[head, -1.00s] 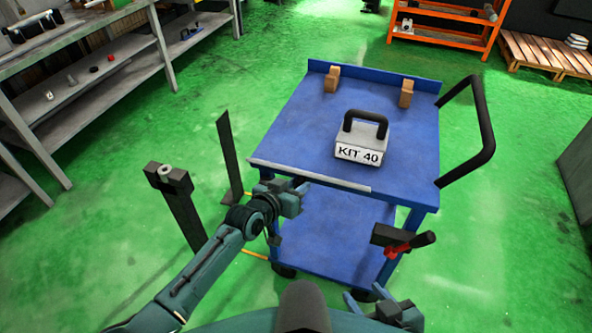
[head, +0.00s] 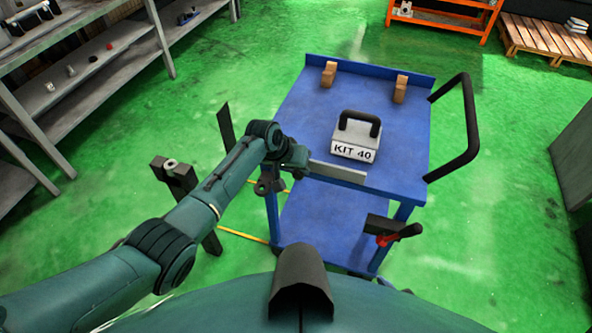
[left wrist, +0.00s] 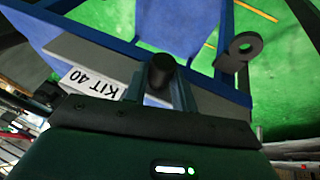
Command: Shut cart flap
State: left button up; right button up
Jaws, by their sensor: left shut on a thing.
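The blue cart (head: 300,118) stands ahead of me. A pale grey strip, which looks like its flap (head: 338,172), runs along the near edge of the cart top; its left end is hidden behind my gripper. My left gripper (head: 298,158) is at that near edge. In the left wrist view, its fingers (left wrist: 160,88) are shut on a short black knob (left wrist: 161,70), in front of the grey strip. I cannot tell the flap's exact angle. My right gripper is not in view.
A grey box marked KIT 40 (head: 354,147) with a black handle sits on the cart top, behind the flap. A red-handled clamp (head: 388,238) is at the cart's near right. A dark post (head: 182,190) stands left. Shelving (head: 85,85) is far left.

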pick_arm(q)
jog(key=shift+g, duration=0.3)
dwell(0.4)
jog(key=o, duration=1)
jog(key=shift+w+d, duration=0.1)
jog(key=shift+r, duration=0.2)
jog(key=v, duration=1.3)
